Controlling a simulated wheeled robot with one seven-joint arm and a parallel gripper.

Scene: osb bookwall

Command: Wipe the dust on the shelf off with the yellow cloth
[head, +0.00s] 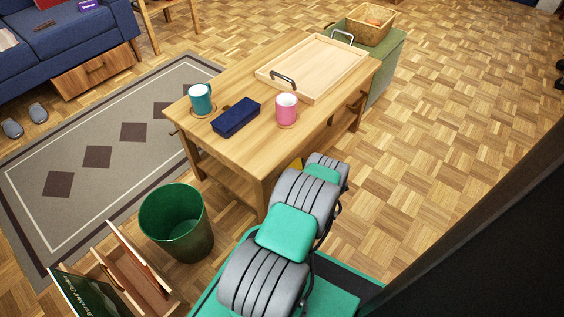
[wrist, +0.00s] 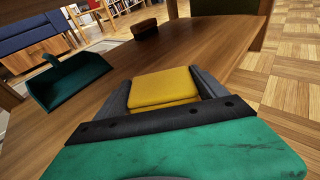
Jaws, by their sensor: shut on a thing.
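My gripper (wrist: 163,88) is shut on the yellow cloth (wrist: 165,86), which looks like a folded pad between the two dark fingers in the wrist view. Only a small yellow patch of the cloth (head: 296,164) shows in the head view, beside the table, behind my arm. In the wrist view the cloth is low over the brown wooden shelf (wrist: 205,45); I cannot tell whether it touches. The shelf (head: 226,181) is the lower board of the coffee table, mostly hidden in the head view. I cannot make out any dust on the part that shows.
A dark green dustpan (wrist: 70,82) lies on the shelf at left, and a brown brush (wrist: 144,29) farther back. The tabletop holds a teal mug (head: 200,100), a pink mug (head: 286,108), a blue case (head: 236,117) and a wooden tray (head: 315,66). A green bin (head: 180,222) stands nearby.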

